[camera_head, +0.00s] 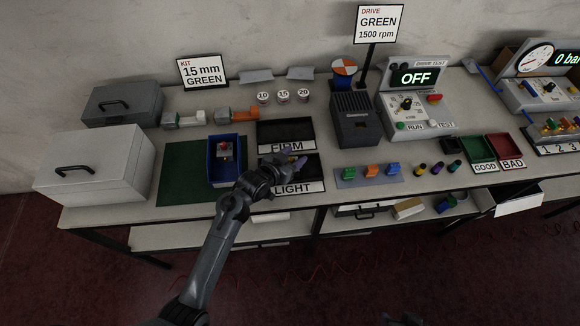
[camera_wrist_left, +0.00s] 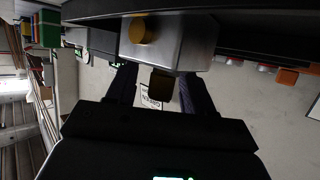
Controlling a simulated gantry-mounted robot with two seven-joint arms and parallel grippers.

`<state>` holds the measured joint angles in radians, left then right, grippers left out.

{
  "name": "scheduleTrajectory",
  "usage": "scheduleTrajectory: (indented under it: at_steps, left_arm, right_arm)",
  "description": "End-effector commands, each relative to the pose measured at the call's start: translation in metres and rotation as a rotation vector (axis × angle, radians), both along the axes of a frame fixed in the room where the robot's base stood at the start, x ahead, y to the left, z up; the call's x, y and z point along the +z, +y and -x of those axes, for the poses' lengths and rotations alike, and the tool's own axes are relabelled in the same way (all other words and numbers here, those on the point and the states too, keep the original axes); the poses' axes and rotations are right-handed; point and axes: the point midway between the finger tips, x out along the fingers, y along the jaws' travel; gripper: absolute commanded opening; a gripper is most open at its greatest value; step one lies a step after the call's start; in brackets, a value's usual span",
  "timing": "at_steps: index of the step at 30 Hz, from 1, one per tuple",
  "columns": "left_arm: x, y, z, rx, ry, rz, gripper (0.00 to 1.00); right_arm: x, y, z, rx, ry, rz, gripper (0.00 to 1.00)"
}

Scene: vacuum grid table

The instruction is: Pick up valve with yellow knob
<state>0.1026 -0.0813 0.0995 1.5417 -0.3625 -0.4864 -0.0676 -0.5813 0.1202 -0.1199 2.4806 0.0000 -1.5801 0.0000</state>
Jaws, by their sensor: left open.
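The valve with the yellow knob shows close up in the left wrist view as a grey metal block (camera_wrist_left: 183,42) with a round yellow knob (camera_wrist_left: 144,31) and a short dark stub below. My left gripper (camera_wrist_left: 160,95) is open there; its two fingers stand apart on either side of the stub. I cannot tell whether they touch the valve. In the head view my left gripper (camera_head: 290,166) is low over the tray marked LIGHT (camera_head: 298,187), and I cannot make out the valve behind it. A dark part at the bottom edge may be my right gripper (camera_head: 404,319).
The FIRM tray (camera_head: 286,148) lies just behind the LIGHT tray. A blue bin (camera_head: 227,179) on a green mat (camera_head: 182,177) stands to the left. Coloured blocks on a grey plate (camera_head: 353,183) and a dark drive unit (camera_head: 354,125) stand to the right.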

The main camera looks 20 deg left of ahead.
Motion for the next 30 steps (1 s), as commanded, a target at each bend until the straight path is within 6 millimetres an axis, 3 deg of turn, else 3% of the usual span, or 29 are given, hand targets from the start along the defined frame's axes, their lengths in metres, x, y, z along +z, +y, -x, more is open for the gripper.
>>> scheduleTrajectory:
  at_steps: [3,13,23,30]
  left_arm:
    - [0.000,0.000,0.000,0.000,0.000,0.000,0.49]
    - [0.000,0.000,0.001,0.000,0.001,0.000,0.00]
    - [0.002,0.000,0.000,0.000,-0.001,0.000,0.00]
    - [0.016,0.000,0.000,0.000,-0.003,0.000,0.00]
  right_arm:
    - [0.000,0.000,0.000,0.000,0.000,-0.001,0.47]
    - [0.000,0.000,0.000,-0.001,0.000,-0.001,0.47]
    - [0.000,0.000,0.000,-0.001,0.000,-0.001,0.47]
    - [0.003,0.000,0.000,-0.001,0.000,-0.001,0.47]
